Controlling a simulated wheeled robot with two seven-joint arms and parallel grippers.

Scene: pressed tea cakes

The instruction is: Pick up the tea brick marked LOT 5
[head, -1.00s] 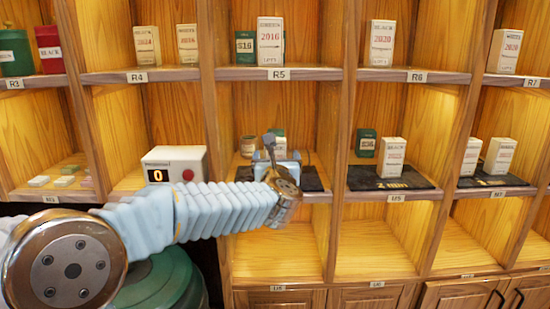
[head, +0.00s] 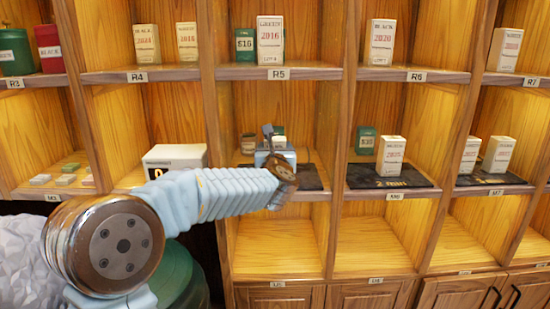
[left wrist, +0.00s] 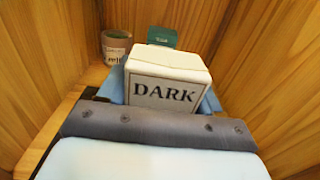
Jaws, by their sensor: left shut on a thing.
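My left gripper (head: 274,157) reaches into the middle compartment below the R5 label. It is shut on a white box marked DARK (left wrist: 165,92), held between its blue fingers in the left wrist view. My right gripper is not in view.
A brown-and-white tin (left wrist: 116,46) and a green tin (left wrist: 162,37) stand behind the held box. Wooden walls flank the compartment closely. Other packets (head: 392,154) stand right.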

